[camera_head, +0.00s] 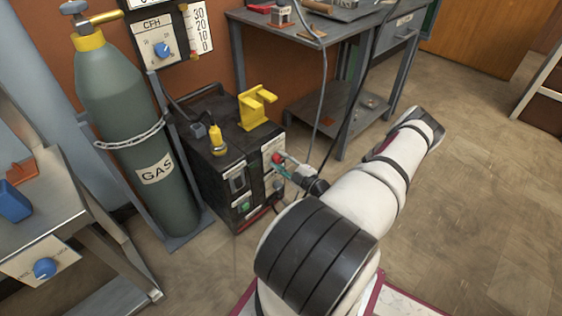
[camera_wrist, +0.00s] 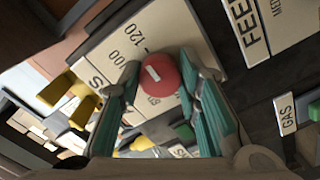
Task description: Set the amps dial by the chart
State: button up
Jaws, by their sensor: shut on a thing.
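The amps dial is a red round knob with a white pointer mark, and in the wrist view the knob (camera_wrist: 158,74) sits between my gripper's teal fingertips. Its cream scale plate (camera_wrist: 105,50) shows the numbers 100 and 120; the rest of the scale is partly hidden by the fingers. In the head view the red knob (camera_head: 277,158) is on the front of the dark welder (camera_head: 222,190). My gripper (camera_head: 285,161) is shut on it. The wrist view also shows my gripper (camera_wrist: 160,82). No settings chart can be made out in either view.
A green gas cylinder (camera_head: 125,110) with a chain stands left of the welder. A yellow holder (camera_head: 256,105) stands on the welder's top. A grey workbench (camera_head: 300,30) is behind, with cables hanging from it. Open floor (camera_head: 480,190) lies to the right.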

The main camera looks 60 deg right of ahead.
jog(key=o, duration=1.1)
jog(key=shift+o, duration=0.2)
jog(key=v, duration=1.2)
jog(key=shift+f, duration=0.1)
